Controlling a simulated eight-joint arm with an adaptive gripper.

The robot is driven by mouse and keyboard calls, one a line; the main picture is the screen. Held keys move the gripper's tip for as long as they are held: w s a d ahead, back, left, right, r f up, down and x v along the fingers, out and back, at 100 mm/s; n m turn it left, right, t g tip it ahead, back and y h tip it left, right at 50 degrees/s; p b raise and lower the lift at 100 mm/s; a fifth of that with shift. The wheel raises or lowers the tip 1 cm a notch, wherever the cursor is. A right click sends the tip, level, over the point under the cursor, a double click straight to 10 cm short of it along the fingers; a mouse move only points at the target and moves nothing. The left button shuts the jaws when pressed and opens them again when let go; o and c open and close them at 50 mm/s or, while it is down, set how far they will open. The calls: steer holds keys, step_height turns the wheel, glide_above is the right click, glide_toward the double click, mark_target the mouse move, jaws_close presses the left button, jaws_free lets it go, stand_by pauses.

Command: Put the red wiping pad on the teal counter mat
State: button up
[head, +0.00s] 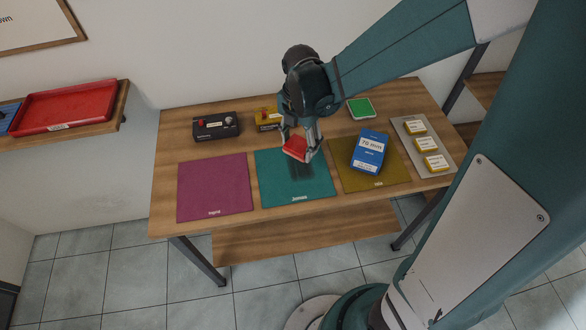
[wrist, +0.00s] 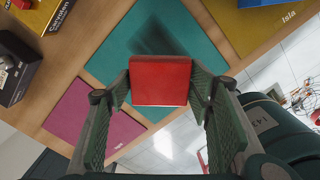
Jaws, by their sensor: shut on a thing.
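The red wiping pad (head: 296,148) is held between the fingers of my gripper (head: 301,140), which is shut on it. In the wrist view the red pad (wrist: 160,81) sits between the two green fingers. The teal counter mat (head: 320,188) lies flat at the middle of the table's front half. The pad is above the mat's back part, and a dark shadow falls on the mat beneath it. In the wrist view the teal mat (wrist: 120,48) lies beyond the pad, partly hidden by it and the fingers.
A magenta mat (head: 213,188) lies left of the teal mat. An olive mat (head: 378,180) with a blue box (head: 368,151) lies right. Black (head: 216,126) and yellow (head: 268,118) devices, a green pad (head: 361,108) and a tray of yellow-edged blocks (head: 443,145) are behind or beside.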

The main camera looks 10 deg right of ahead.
steer(key=shift+f, duration=0.1)
glide_above(298, 168)
steer(key=shift+f, duration=2.8)
steer(key=shift+f, duration=0.1)
steer(key=shift+f, duration=2)
steer(key=shift+f, duration=0.15)
steer(key=o, duration=0.9)
steer(key=shift+r, duration=0.3)
steer(key=shift+r, duration=5.9)
